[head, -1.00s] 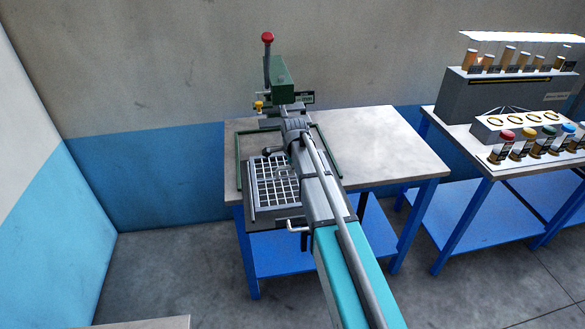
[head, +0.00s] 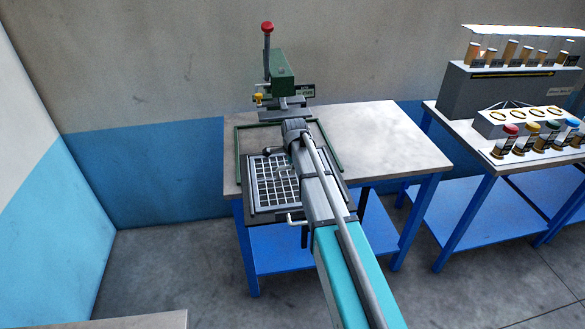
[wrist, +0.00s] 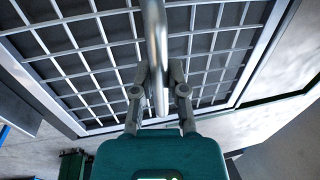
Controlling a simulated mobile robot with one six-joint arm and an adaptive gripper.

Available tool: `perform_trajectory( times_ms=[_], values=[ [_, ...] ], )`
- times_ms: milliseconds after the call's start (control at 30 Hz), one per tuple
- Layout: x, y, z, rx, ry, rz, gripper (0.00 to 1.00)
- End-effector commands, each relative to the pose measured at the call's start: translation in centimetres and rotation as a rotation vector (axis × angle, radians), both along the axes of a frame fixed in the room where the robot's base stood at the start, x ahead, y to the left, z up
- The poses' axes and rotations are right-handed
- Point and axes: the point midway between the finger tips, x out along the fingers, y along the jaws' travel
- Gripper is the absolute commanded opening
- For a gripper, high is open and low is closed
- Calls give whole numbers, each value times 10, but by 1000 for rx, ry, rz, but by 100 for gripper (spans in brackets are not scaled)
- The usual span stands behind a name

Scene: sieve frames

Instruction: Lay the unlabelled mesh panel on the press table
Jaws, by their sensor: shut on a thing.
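The mesh panel (head: 277,183) is a pale metal grid in a frame, at the table's near left in the head view. Its grid (wrist: 82,60) fills much of the wrist view. My gripper (wrist: 160,75) is shut on the panel's round metal bar handle (wrist: 155,25). The press table (head: 395,140) has a pale top and blue legs.
A green press head (head: 283,77) with a red-knobbed lever stands at the table's back. A green frame (head: 238,150) lies around the front of it. The table's right side is clear. Another bench (head: 450,130) at the right carries a grey unit and several coloured-cap jars.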

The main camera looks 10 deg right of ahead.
Motion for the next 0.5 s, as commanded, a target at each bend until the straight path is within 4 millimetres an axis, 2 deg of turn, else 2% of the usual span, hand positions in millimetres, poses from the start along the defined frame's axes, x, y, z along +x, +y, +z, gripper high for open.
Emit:
perform_trajectory(
  times_ms=[33,67,267,500],
  values=[
    [0,0,0,0,0,0,0],
    [0,0,0,0,0,0,20],
    [0,-1,0,0,0,-1,57],
    [0,-1,0,0,0,-1,58]
  ],
)
